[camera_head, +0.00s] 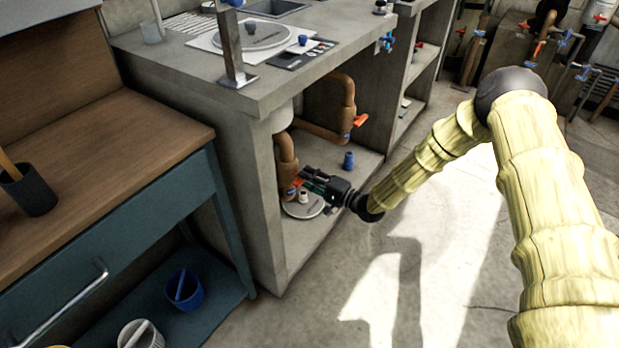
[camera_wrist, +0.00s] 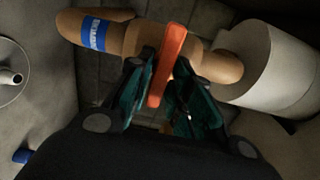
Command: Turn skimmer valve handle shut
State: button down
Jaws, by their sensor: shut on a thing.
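An orange valve handle (camera_wrist: 168,62) sits across a tan-brown pipe (camera_wrist: 125,40) that carries a blue label (camera_wrist: 93,33) with white lettering too small to read. In the wrist view the handle stands between the two dark green fingers of my gripper (camera_wrist: 163,92), which is shut on it. In the head view my gripper (camera_head: 306,180) reaches into the open bay under the concrete counter, at the foot of the nearer pipe (camera_head: 286,158). The fingers hide most of the handle there. I cannot tell which pipe is the skimmer line.
A second pipe with an orange handle (camera_head: 360,120) stands further back in the bay. A blue fitting (camera_head: 348,160) and a round grey lid (camera_head: 304,206) with a pale knob lie on its floor. The bay's side wall (camera_head: 262,215) is close on the left. Open floor lies right.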

jog(key=shift+s+f, duration=0.1)
dwell(0.3)
jog(key=c, duration=1.4)
grip_release()
jog(key=shift+c, duration=0.2)
jog(key=shift+d, duration=0.1)
jog(key=v, duration=1.1)
jog(key=shift+s+d, duration=0.25)
jog(key=shift+d, duration=0.05)
